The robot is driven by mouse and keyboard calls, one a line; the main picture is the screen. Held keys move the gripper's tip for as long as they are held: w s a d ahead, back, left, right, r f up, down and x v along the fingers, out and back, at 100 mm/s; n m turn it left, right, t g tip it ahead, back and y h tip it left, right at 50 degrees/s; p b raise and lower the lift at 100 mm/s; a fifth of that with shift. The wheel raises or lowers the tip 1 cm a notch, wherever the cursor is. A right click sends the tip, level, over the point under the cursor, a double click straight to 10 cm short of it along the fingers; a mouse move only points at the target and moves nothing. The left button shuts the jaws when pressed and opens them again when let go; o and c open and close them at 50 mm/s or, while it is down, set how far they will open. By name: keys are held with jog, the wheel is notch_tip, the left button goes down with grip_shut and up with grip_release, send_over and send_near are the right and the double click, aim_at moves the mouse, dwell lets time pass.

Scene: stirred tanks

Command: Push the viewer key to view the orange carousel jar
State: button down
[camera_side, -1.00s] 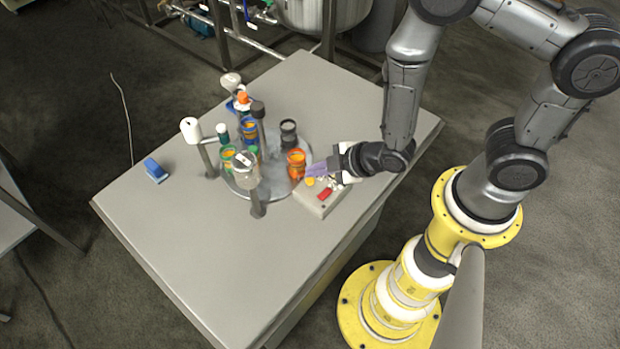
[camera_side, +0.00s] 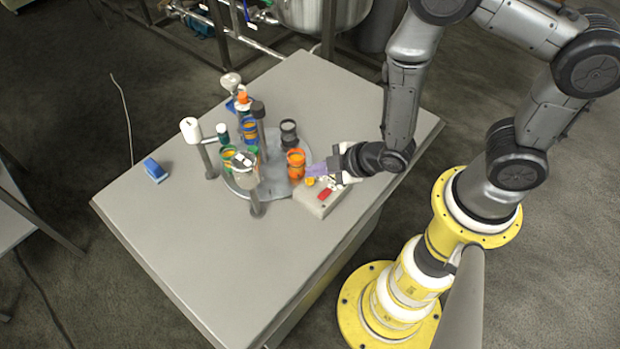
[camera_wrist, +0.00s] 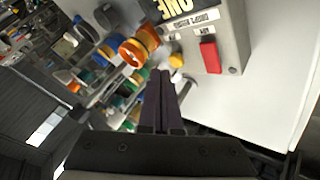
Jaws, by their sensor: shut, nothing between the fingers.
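The orange jar (camera_side: 296,163) stands on the grey round carousel (camera_side: 275,182), at its right side. It also shows in the wrist view (camera_wrist: 132,52). Beside the carousel is a light grey control box (camera_side: 318,207) with a red key (camera_side: 324,194) and a yellow button (camera_side: 309,181). The wrist view shows the red key (camera_wrist: 209,56) and yellow button (camera_wrist: 176,60) under small white labels. My gripper (camera_side: 309,171) is shut and empty, its dark purple fingers close to the yellow button and orange jar. Whether the fingertips (camera_wrist: 160,72) touch anything I cannot tell.
Other jars stand on the carousel, including a black one (camera_side: 288,133), a blue one (camera_side: 249,131) and a green one (camera_side: 228,158). Posts rise around it. A blue block (camera_side: 155,171) lies at the left. The table's front (camera_side: 240,270) is clear.

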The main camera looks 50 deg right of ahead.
jog(key=shift+f, duration=0.1)
jog(key=shift+f, duration=0.3)
jog(key=shift+f, duration=0.55)
dwell(0.6)
dwell(0.4)
jog(key=shift+r, duration=1)
jog(key=shift+r, duration=2.5)
